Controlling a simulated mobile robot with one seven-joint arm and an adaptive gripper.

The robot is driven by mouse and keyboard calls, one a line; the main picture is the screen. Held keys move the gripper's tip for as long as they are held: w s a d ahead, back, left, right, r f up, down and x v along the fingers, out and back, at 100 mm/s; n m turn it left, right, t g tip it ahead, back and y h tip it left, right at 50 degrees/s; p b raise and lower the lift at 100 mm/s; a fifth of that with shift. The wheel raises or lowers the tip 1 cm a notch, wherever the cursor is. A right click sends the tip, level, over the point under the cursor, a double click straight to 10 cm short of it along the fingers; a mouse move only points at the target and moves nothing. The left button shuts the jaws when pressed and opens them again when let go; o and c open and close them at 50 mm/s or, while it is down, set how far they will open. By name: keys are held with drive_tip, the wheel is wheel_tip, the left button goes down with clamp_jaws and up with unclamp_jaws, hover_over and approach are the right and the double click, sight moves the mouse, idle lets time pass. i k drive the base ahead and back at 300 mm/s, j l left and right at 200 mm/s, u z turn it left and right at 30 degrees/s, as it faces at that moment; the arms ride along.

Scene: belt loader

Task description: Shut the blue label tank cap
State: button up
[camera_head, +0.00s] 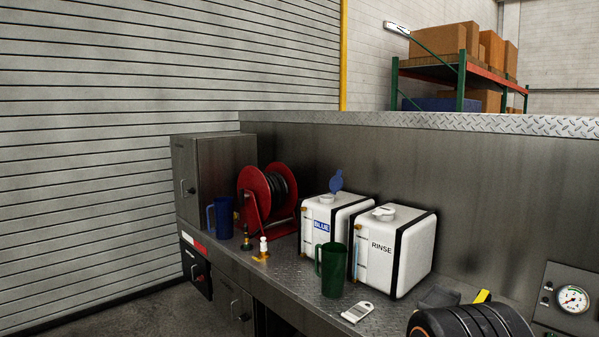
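The blue label tank (314,212) is a white tank with a dark strap, standing on the metal deck, with a blue "BLUE" label on its front. Its blue cap (337,181) stands upright above the tank top, swung open. The filler opening under the cap cannot be made out clearly. The lower right of the tank's front is partly hidden by a green jug. My gripper is not in view.
The white RINSE tank (415,262) stands close on the right, its white cap (384,213) down. The green jug (333,270) stands in front. A red hose reel (254,190), blue jug (223,218) and brass fittings (262,254) are left. A gauge panel (572,299) is far right.

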sight(336, 183)
drive_tip(key=i+j, duration=0.15)
drive_tip(key=j, duration=0.25)
drive_tip(key=i+j+z, duration=0.1)
drive_tip(key=j, duration=0.25)
drive_tip(key=i+j+z, duration=0.1)
drive_tip(key=i+j, duration=0.5)
drive_tip(key=i+j+z, duration=0.1)
drive_tip(key=i+j, duration=0.2)
drive_tip(key=i, duration=0.15)
drive_tip(key=i+j, duration=0.3)
drive_tip(key=i, duration=0.15)
drive_tip(key=i+z, duration=0.05)
